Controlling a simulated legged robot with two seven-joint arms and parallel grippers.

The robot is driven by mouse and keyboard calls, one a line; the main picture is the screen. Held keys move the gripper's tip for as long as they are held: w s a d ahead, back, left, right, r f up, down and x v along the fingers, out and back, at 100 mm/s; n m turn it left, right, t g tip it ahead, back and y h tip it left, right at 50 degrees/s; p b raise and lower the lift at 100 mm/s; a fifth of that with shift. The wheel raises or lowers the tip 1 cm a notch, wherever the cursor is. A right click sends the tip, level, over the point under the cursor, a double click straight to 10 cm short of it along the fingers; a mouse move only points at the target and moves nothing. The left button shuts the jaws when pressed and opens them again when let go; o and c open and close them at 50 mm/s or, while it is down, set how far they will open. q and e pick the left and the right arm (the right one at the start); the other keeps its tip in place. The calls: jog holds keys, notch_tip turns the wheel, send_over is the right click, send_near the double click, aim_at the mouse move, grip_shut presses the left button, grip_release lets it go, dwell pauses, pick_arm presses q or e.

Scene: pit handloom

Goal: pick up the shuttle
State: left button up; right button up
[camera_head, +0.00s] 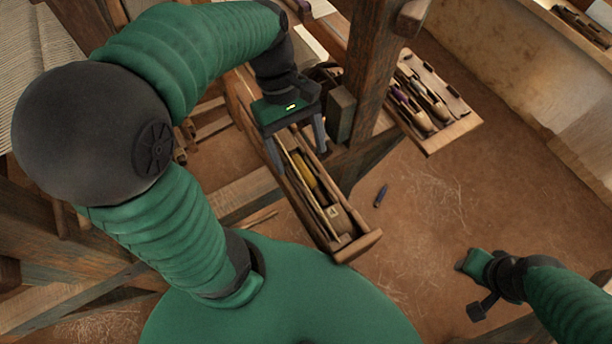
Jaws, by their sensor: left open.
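The shuttle (338,217) lies in a long, narrow wooden box (358,245) at the middle of the head view. Its pale wooden end shows toward the box's near end, and yellow yarn (305,172) shows farther back. My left gripper (298,159) is open above the far part of the box, with one finger on each side of it. The gripper body hides the far part of the shuttle, and I cannot tell whether the fingers touch anything. My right gripper (476,282) is low at the right, away from the box; its jaws are not clear.
A wooden post (374,70) stands just right of my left gripper. A tray (458,132) with several other shuttles is beyond it. A small dark blue object (381,195) lies on the earthen floor. The floor right of the box is mostly clear.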

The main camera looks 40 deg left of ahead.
aim_at(314, 186)
pick_arm(q)
jog(key=x, duration=0.3)
jog(key=d+x, duration=0.1)
jog(key=x, duration=0.4)
jog(key=shift+w+d+f, duration=0.1)
jog(key=shift+w+d, duration=0.15)
jog(key=shift+w, duration=0.1)
jog(key=shift+s+f, duration=0.1)
jog(key=shift+f, duration=0.05)
jog(key=shift+a+f, duration=0.1)
jog(key=shift+a, duration=0.45)
jog(key=c, duration=0.4)
jog(key=shift+d, duration=0.35)
jog(key=c, duration=1)
grip_shut()
